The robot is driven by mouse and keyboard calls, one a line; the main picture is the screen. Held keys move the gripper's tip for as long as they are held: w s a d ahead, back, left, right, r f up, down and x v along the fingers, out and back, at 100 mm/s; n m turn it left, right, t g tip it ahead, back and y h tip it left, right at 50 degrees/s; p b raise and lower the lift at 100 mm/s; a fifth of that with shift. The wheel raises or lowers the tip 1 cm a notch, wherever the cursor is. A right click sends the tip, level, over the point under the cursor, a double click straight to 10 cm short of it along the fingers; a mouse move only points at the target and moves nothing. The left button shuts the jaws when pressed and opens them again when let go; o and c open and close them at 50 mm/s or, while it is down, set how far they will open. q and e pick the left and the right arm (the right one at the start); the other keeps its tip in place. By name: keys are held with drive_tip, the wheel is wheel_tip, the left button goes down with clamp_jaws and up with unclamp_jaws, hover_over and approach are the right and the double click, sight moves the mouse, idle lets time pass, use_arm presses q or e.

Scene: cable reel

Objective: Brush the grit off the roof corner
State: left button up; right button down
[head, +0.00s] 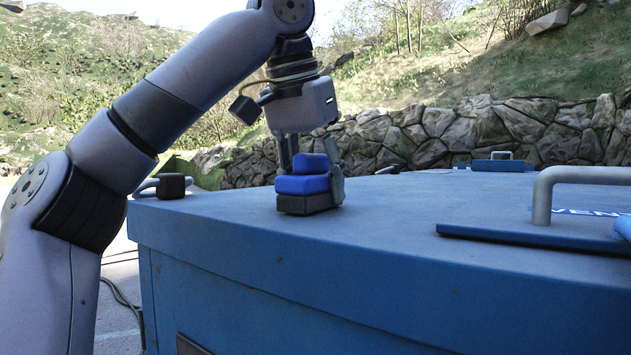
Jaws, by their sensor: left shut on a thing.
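My left gripper (312,180) points down over the near left part of the blue roof (330,255). It is shut on a blue brush (300,186) with a dark base (306,204). The dark base is at the roof surface, and I cannot tell whether it presses on it. A few faint dark specks show on the roof's blue surface and side, but I cannot make out clear grit. The roof's near left corner lies to the left of the brush. My right gripper is not in view.
A grey handle (570,185) on a blue hatch plate (520,236) rises at the right. Another handled hatch (497,164) sits farther back. A dark block with a grey loop (172,186) stands at the roof's left edge. A stone wall (440,135) runs behind. The roof's middle is clear.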

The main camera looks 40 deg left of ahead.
sight(366, 200)
use_arm(q)
drive_tip(key=shift+w+d+f, duration=0.15)
drive_tip(key=shift+w+d, duration=0.2)
drive_tip(key=shift+d, duration=0.45)
drive_tip(key=shift+w+a, duration=0.15)
drive_tip(key=shift+w, duration=1.5)
drive_tip(key=shift+w+a, duration=0.2)
drive_tip(key=shift+w, duration=1.45)
drive_tip(key=shift+w+a, duration=0.15)
drive_tip(key=shift+w, duration=1.5)
drive_tip(key=shift+w+a, duration=0.1)
drive_tip(key=shift+w, duration=0.25)
drive_tip(key=shift+w+a+r, duration=0.2)
drive_tip(key=shift+w+a, duration=0.15)
drive_tip(key=shift+a, duration=0.35)
drive_tip(key=shift+d, duration=0.25)
